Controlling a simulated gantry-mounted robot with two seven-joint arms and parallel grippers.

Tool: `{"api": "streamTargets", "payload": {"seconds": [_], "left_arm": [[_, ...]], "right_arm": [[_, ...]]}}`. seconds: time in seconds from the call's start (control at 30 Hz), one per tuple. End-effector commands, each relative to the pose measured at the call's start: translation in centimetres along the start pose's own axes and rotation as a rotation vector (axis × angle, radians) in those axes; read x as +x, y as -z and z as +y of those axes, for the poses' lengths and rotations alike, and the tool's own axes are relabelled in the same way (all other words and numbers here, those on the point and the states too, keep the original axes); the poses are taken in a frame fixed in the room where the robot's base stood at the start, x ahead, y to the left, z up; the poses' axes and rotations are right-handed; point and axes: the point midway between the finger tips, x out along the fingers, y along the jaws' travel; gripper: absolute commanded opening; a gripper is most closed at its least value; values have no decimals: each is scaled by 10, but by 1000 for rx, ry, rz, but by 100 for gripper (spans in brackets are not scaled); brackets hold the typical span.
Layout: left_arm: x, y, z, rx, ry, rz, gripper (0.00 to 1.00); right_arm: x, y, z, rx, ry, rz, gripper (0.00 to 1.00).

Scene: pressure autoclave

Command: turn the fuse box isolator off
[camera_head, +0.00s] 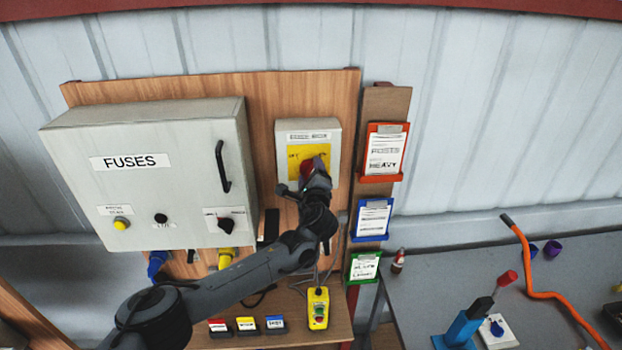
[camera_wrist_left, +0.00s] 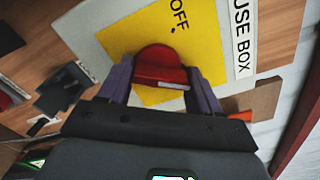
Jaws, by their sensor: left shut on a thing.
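The fuse box isolator is a pale box (camera_head: 335,136) on the wooden board, with a yellow plate (camera_head: 297,164) and a red knob (camera_head: 307,168). In the left wrist view, the red knob (camera_wrist_left: 160,66) sits between the two fingers of my left gripper (camera_wrist_left: 160,82), which is shut on it. The yellow plate (camera_wrist_left: 206,40) with the word OFF and a FUSE BOX label (camera_wrist_left: 243,38) show beyond the knob. In the head view my left gripper (camera_head: 312,172) covers part of the knob and plate. The exact knob angle is hard to tell. My right gripper is out of view.
A large grey FUSES cabinet (camera_head: 150,135) with a black handle (camera_head: 222,167) stands close on the left. Red, blue and green document holders hang on the right, the red one (camera_head: 383,152) nearest. A yellow control box (camera_head: 318,308) lies on the shelf below.

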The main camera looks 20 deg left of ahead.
Motion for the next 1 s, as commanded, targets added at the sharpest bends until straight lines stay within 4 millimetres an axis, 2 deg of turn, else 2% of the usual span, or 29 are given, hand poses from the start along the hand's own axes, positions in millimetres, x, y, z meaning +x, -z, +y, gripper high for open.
{"api": "streamTargets", "payload": {"seconds": [0.03,0.4,1.0], "left_arm": [[-1,3,2,-44,4,1,33],[-1,1,1,-393,3,2,33],[-1,-3,-1,-963,4,2,33]], "right_arm": [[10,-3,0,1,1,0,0],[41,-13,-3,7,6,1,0],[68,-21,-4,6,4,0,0]]}}
